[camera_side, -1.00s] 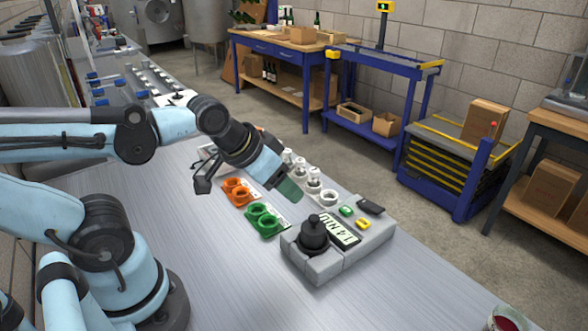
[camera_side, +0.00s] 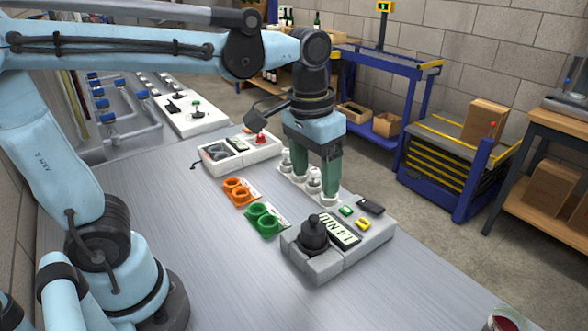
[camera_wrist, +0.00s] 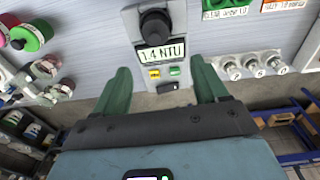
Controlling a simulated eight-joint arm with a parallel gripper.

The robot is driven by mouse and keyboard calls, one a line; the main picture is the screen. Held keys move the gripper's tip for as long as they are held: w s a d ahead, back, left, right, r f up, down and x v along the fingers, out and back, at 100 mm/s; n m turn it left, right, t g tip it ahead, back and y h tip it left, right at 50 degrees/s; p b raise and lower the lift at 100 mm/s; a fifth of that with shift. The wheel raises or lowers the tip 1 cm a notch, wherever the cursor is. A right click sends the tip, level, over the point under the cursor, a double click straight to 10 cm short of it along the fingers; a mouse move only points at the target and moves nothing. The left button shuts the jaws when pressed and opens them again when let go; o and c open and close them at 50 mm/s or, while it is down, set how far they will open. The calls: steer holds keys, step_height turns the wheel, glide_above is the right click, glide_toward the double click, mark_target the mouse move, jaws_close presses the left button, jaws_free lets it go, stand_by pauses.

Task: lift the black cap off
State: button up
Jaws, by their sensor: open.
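The black cap (camera_side: 314,232) sits upright on the grey meter (camera_side: 320,268), beside a display reading 1.4 NTU (camera_side: 343,230). In the wrist view the cap (camera_wrist: 155,24) is at the top centre, on the meter (camera_wrist: 128,18), above its display. My gripper (camera_side: 314,185) points down with two green fingers, behind the cap in the side view and above the row of pale fittings. In the wrist view my gripper (camera_wrist: 160,72) is open and empty, its fingers spread either side of the meter's lower end. The cap is clear of both fingers.
Pale fittings (camera_side: 314,178) stand close by the fingers, partly hidden. A white box (camera_side: 236,162) with a red knob stands farther back. The bench front is clear.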

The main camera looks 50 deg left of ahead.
mark_target(314, 217)
steer(key=shift+g, duration=0.5)
steer(key=f, duration=0.4)
steer(key=d+f, duration=0.1)
steer(key=f, duration=0.1)
steer(key=shift+w, duration=0.25)
steer(key=shift+s+a+f, duration=0.1)
steer(key=shift+s+f, duration=0.1)
steer(key=shift+f, duration=1.2)
steer(key=shift+s+a+f, duration=0.1)
steer(key=shift+s+f, duration=0.05)
steer(key=shift+f, duration=1.25)
steer(key=shift+c, duration=0.5)
steer(key=c, duration=0.9)
steer(key=shift+r, duration=0.15)
